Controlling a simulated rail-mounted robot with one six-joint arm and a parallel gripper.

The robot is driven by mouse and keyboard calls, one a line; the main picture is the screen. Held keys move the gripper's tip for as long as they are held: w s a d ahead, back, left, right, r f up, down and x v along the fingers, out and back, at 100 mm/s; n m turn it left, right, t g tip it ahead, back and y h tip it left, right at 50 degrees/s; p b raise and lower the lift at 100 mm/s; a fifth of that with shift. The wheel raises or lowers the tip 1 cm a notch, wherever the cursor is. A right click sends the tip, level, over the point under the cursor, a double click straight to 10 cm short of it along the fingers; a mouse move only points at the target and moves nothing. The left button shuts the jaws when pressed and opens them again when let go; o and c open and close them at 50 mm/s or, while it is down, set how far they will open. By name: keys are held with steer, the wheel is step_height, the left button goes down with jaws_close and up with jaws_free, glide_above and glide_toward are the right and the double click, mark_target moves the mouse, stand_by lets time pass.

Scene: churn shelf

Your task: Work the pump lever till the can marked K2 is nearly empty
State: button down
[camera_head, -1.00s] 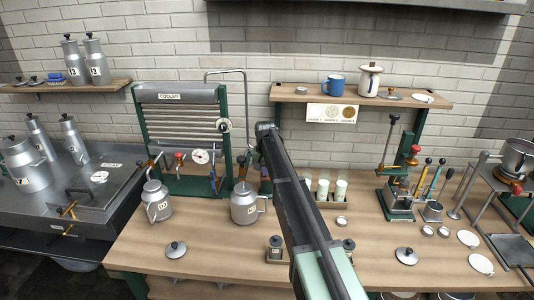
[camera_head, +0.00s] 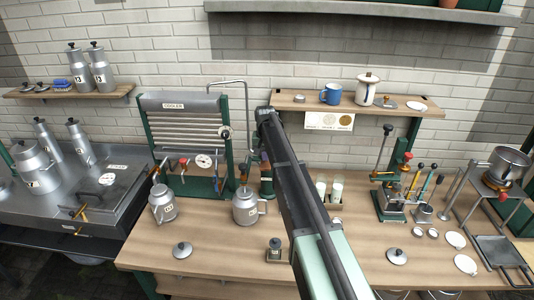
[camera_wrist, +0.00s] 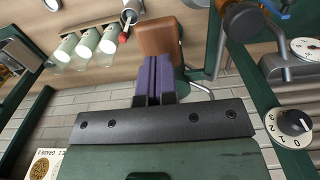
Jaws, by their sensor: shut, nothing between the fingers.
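Two lidded metal cans stand on the bench in front of the cooler (camera_head: 178,104). The right can (camera_head: 245,208) has a label that seems to read K2; the left can (camera_head: 162,204) has a label too small to read surely.
A numbered knob (camera_wrist: 294,122) is close on the right in the wrist view. Milk glasses (camera_head: 336,190) stand right of my arm. A green lever press (camera_head: 392,195) is further right. Loose lids (camera_head: 182,250) lie on the bench, whose front left is mostly clear.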

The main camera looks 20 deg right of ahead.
steer(key=shift+f, duration=0.1)
step_height(320, 180, down, 11)
steer(key=b, duration=1.1)
step_height(320, 180, up, 12)
steer(key=p, duration=1.1)
steer(key=shift+f, duration=0.45)
step_height(320, 180, down, 11)
steer(key=b, duration=1.1)
step_height(320, 180, up, 11)
steer(key=p, duration=1.1)
